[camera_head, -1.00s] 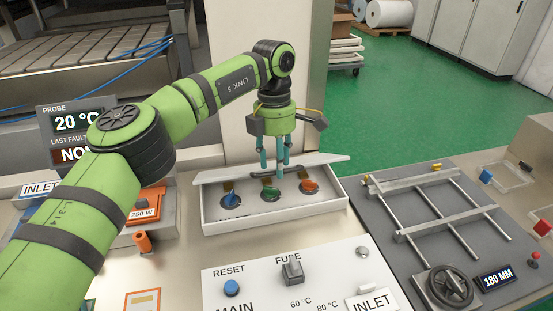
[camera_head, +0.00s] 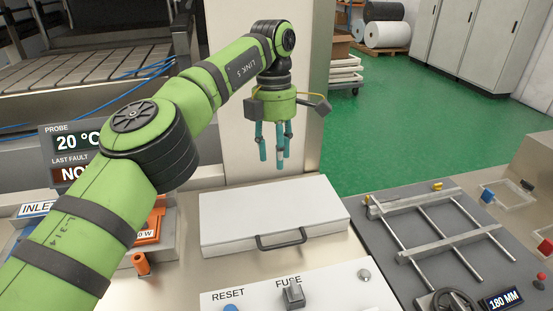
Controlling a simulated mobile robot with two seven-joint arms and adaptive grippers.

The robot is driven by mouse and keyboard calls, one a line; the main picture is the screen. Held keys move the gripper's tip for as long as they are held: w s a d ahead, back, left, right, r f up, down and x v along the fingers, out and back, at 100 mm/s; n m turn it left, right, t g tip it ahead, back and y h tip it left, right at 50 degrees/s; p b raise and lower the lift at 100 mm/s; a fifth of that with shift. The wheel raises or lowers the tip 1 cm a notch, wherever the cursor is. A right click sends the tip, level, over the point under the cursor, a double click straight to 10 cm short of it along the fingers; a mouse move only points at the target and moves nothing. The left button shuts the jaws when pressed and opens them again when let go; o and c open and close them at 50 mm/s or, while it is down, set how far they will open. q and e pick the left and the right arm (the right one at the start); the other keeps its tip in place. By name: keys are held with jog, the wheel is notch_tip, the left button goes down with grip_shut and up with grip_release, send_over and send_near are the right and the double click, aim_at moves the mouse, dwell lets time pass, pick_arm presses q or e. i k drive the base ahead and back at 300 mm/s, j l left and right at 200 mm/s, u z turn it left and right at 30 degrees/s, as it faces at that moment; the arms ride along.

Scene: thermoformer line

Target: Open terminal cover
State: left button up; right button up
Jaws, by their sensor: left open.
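The terminal cover (camera_head: 260,212) is a white lid lying shut over its box on the bench, so the terminals inside are hidden. Its dark handle (camera_head: 281,239) is at the front edge. My left gripper (camera_head: 276,163) is open and empty. It hangs with its teal fingers pointing down, above and behind the cover, apart from the handle. My right gripper is not in view.
In front of the cover is a white panel (camera_head: 335,292) with a reset button and a fuse switch (camera_head: 292,294). To the right is a grey plate with a metal frame (camera_head: 420,205) and handwheel (camera_head: 450,303). A pale column (camera_head: 310,90) stands behind.

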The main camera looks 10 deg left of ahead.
aim_at(256, 212)
jog(key=k+l, duration=0.15)
jog(key=k, duration=0.6)
jog(key=k+l, duration=0.15)
jog(key=k, duration=0.6)
